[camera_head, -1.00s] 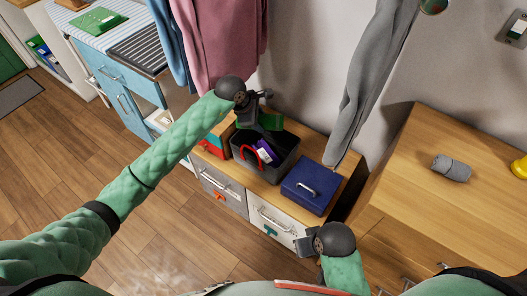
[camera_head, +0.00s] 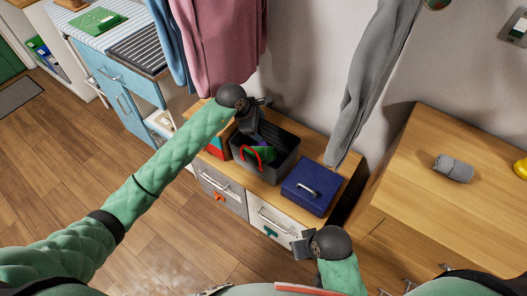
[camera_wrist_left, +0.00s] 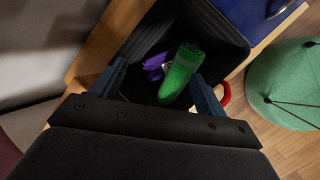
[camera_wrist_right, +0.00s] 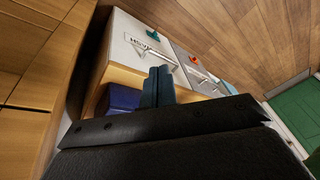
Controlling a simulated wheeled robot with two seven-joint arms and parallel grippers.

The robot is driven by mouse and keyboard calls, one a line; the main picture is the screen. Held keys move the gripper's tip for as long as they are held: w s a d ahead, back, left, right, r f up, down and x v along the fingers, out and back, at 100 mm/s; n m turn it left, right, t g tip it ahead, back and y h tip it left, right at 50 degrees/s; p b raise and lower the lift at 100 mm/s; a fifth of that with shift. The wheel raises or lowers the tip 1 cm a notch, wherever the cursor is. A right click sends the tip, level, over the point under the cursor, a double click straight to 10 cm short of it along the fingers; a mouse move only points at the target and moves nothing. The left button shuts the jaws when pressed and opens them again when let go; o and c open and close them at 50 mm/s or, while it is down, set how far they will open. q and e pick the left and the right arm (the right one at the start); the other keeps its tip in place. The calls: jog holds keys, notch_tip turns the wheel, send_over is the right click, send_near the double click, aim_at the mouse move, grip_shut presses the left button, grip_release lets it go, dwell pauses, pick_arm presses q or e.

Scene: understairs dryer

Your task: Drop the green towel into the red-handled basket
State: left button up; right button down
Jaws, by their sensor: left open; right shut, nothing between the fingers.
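The dark basket with a red handle (camera_head: 292,155) stands on the low wooden cabinet. The green towel (camera_wrist_left: 182,72), rolled up, lies inside it beside a purple item (camera_wrist_left: 156,64); a bit of the towel also shows in the head view (camera_head: 262,153). My left gripper (camera_head: 255,135) is just above the basket, pointing down. In the left wrist view its fingers (camera_wrist_left: 155,88) are spread, with the towel below and between them, not gripped. My right gripper (camera_head: 298,246) is shut and empty in front of the cabinet, as the right wrist view (camera_wrist_left: 155,88) does not contradict.
A blue box (camera_head: 311,187) stands right of the basket, and a red and teal box (camera_head: 216,146) left of it. A grey roll (camera_head: 453,168) lies on the wooden top at right. Clothes (camera_head: 222,45) hang behind the basket.

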pick_arm(q)
jog(key=b+v, duration=0.1)
jog(key=v, duration=0.7)
jog(key=shift+b, duration=0.3)
pick_arm(e)
jog(key=shift+w+a+f+t+y, duration=0.15)
jog(key=shift+w+a+f+y, duration=0.05)
jog(key=shift+a+f, duration=0.4)
jog(key=shift+w+a+f+t+y, duration=0.15)
jog(key=shift+w+a+f+y, duration=0.05)
jog(key=shift+a+f, duration=0.35)
jog(key=shift+s+d, duration=0.1)
